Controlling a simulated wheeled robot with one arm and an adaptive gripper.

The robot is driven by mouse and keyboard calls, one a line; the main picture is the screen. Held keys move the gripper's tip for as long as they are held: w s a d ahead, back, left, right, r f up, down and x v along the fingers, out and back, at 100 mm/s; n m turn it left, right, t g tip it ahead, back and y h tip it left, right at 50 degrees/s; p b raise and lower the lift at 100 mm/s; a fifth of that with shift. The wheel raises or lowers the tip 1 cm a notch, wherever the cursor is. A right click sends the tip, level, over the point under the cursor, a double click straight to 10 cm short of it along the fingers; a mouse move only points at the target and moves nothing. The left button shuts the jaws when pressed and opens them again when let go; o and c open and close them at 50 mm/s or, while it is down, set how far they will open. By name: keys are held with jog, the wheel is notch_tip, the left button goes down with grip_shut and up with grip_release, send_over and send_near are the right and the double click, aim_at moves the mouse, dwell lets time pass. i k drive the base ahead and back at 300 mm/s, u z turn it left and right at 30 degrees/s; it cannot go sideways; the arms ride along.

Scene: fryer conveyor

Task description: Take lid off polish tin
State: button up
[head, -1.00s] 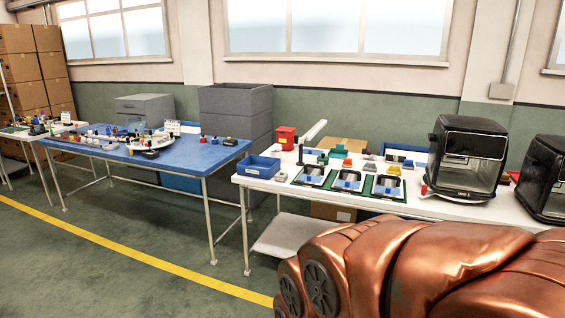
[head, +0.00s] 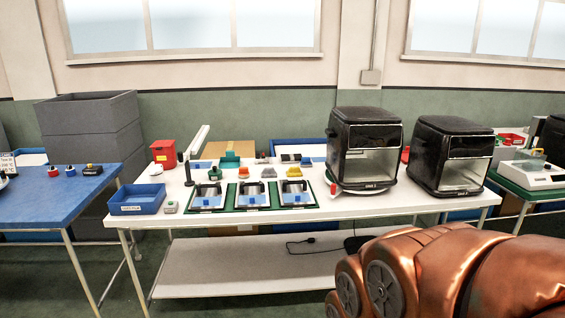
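I cannot make out a polish tin or its lid in the head view. Small round items, red and dark, stand on the blue table (head: 40,205) at the left, too small to identify. The white table (head: 345,208) in the middle carries several small parts and trays. My copper-coloured arm shows at the lower right, but my gripper is not in view.
Two black fryers (head: 365,150) and (head: 452,155) stand on the white table's right part. A blue bin (head: 137,200) and a red container (head: 164,153) are at its left. Grey crates (head: 92,125) stand behind. A gap separates the two tables.

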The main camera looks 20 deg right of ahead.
aim_at(214, 171)
jog(key=z, duration=0.55)
jog(key=i, duration=1.2)
jog(key=u, duration=0.35)
jog(key=i, duration=0.9)
jog(key=u, duration=1.55)
jog(key=i, duration=0.85)
jog(key=u, duration=0.15)
